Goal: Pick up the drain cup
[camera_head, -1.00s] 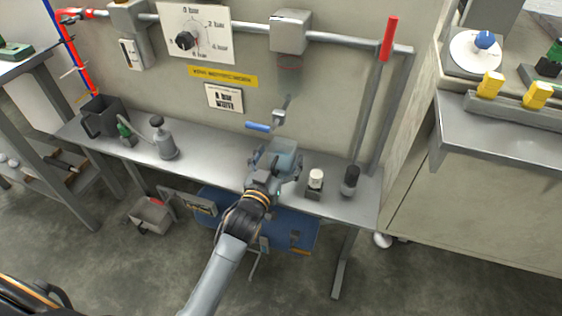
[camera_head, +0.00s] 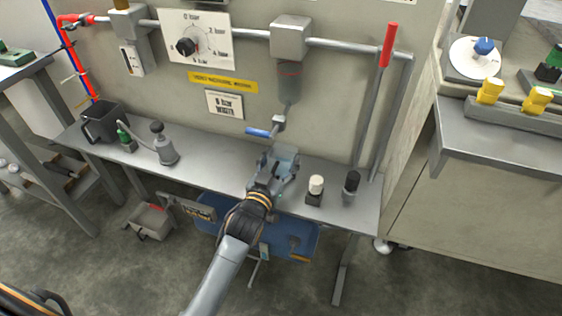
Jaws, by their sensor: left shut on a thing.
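The drain cup appears to be the small translucent grey-blue cup (camera_head: 284,155) in the middle of the head view, at the bench below the blue-handled drain valve (camera_head: 260,132). My left gripper (camera_head: 273,170) reaches up from the bottom and is shut on this cup. The fingers and wrist hide much of the cup's lower part, so I cannot tell whether it touches the bench. The cup is apart from the valve's lever. My right gripper is not in view.
A filter bowl (camera_head: 289,85) hangs above.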

